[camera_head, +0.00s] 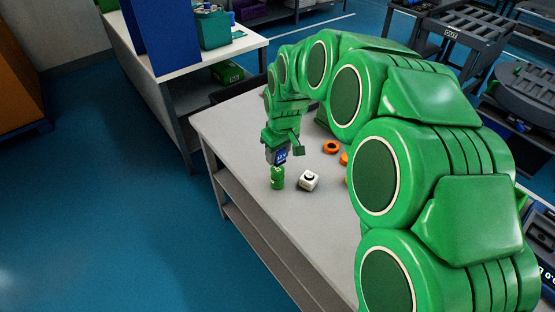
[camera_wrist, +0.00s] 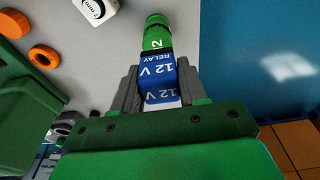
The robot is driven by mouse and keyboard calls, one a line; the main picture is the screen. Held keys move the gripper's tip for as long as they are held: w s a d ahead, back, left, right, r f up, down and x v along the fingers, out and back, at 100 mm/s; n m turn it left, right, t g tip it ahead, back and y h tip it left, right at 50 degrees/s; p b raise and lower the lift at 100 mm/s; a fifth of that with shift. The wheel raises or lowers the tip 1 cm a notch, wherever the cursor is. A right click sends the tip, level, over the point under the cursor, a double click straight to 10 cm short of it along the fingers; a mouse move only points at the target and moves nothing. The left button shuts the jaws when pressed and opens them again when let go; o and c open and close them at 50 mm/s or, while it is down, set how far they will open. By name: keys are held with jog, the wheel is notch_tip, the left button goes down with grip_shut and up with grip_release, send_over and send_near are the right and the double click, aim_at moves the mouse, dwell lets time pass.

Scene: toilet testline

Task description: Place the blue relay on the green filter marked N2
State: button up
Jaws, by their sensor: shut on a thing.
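The blue relay (camera_wrist: 160,78), lettered RELAY and 12 V, is between the two grey fingers of my gripper (camera_wrist: 157,85), which is shut on it. In the head view the relay (camera_head: 282,157) hangs at the end of my arm, directly above the green filter (camera_head: 277,180). I cannot tell whether relay and filter touch.
A white block (camera_head: 309,181) with a dark round mark sits just right of the filter. The table's left edge is close to the filter. My arm hides much of the table's right side.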

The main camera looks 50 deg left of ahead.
aim_at(277, 160)
jog(key=shift+a+f, duration=0.15)
jog(key=shift+f, duration=0.05)
jog(key=shift+w+f, duration=0.1)
jog(key=shift+f, duration=1.45)
jog(key=shift+f, duration=0.15)
jog(key=o, duration=1.1)
